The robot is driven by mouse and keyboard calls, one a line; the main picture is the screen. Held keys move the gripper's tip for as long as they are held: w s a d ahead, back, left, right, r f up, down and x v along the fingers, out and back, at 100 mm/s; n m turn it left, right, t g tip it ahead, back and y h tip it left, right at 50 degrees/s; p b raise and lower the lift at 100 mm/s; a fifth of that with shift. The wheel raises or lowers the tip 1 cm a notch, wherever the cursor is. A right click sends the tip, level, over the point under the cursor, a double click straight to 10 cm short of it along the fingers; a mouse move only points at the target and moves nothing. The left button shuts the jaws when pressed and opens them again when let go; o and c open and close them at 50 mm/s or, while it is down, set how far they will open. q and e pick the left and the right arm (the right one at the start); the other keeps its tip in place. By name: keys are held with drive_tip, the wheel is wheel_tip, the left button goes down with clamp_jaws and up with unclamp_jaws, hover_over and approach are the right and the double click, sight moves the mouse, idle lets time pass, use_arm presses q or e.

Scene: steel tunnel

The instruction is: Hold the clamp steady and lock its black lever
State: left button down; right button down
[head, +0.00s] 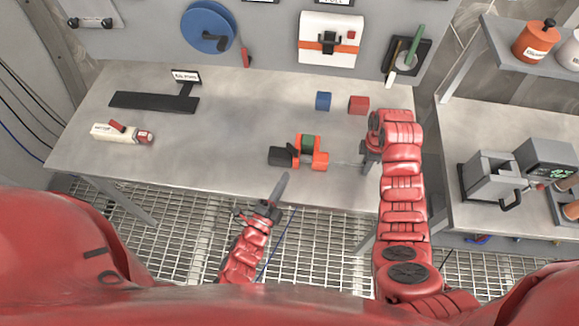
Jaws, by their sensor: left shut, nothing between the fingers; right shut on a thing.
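The clamp (320,160) has orange jaws around a green piece (308,142) and lies on the steel workbench. A black part (280,157), seemingly its lever or a block beside it, sticks out to the left. A thin metal rod (345,163) runs from the clamp's right side to my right gripper (366,162). That gripper points down at the bench and is shut, seemingly on the rod's end; the contact is too small to see clearly. My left gripper (283,180) is shut and empty, in front of the bench edge, below the black part and apart from it.
A blue cube (323,101) and a red cube (358,105) sit behind the clamp. A dark flat stand (153,101) and a white tool with red parts (122,133) lie left. The bench between them and the clamp is clear. A side bench with machines (490,175) stands right.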

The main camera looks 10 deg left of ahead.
use_arm(q)
drive_tip(key=shift+s, duration=0.3)
use_arm(e)
drive_tip(key=c, duration=0.6)
unclamp_jaws()
drive_tip(key=shift+o, duration=0.2)
